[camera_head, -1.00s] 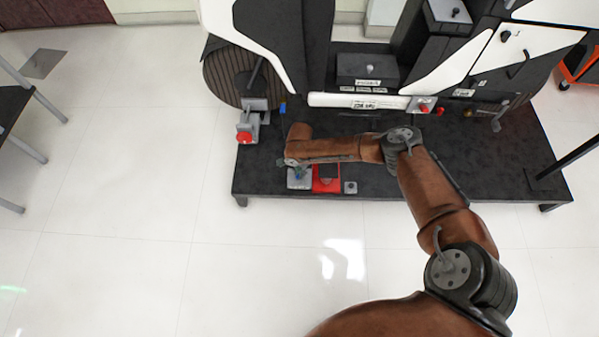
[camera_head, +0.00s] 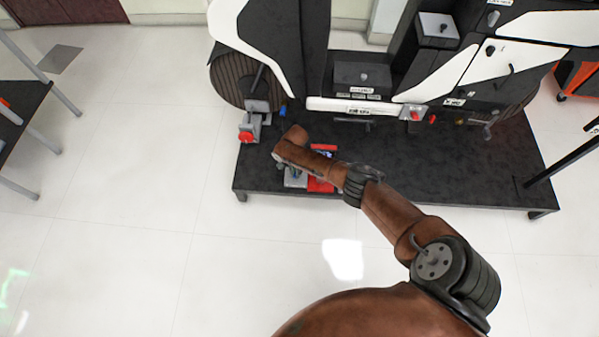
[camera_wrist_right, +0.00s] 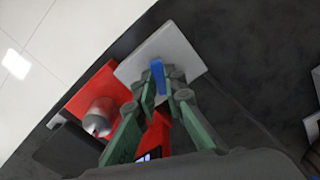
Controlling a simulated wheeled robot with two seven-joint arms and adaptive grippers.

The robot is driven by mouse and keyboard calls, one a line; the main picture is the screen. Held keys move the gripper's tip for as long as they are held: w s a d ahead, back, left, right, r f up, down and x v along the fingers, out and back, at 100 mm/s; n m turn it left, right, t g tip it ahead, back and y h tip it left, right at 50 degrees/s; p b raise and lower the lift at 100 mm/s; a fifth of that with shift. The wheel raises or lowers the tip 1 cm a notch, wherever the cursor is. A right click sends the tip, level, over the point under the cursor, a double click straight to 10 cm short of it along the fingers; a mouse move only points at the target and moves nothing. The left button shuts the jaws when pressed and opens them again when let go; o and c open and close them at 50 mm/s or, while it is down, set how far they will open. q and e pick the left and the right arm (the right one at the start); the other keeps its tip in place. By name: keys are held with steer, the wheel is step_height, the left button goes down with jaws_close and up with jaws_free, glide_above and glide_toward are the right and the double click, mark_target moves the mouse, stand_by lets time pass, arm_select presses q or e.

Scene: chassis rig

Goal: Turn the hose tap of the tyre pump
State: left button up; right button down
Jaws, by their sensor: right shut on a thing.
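The tyre pump (camera_head: 319,186) is a red body on the dark platform, partly covered by my right arm in the head view. It also shows in the wrist view (camera_wrist_right: 90,88), with a small lit display near the gripper's base. Beside it lies a light grey plate (camera_wrist_right: 180,50) with the small blue hose tap handle (camera_wrist_right: 157,76) standing on it. My right gripper (camera_wrist_right: 161,88), with green fingers, is shut on the blue handle. In the head view the gripper (camera_head: 287,171) is mostly hidden by my wrist. My left gripper is not in view.
The dark platform (camera_head: 400,170) carries a large black and white machine. A grey clamp with a red knob (camera_head: 246,137) and a small blue piece (camera_head: 283,111) stand to the left. A grey metal cylinder (camera_wrist_right: 101,118) is close beside the fingers. The white floor in front is clear.

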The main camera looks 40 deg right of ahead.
steer(key=shift+s+a+n, duration=0.1)
steer(key=shift+s+n, duration=0.05)
steer(key=shift+n, duration=0.35)
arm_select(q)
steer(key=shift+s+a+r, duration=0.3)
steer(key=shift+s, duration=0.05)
arm_select(e)
steer(key=shift+f+n, duration=0.1)
steer(key=shift+n, duration=1.8)
steer(key=c, duration=2)
jaws_free()
steer(key=shift+r, duration=0.2)
steer(key=shift+r, duration=0.6)
step_height(320, 180, up, 10)
steer(key=shift+r, duration=0.25)
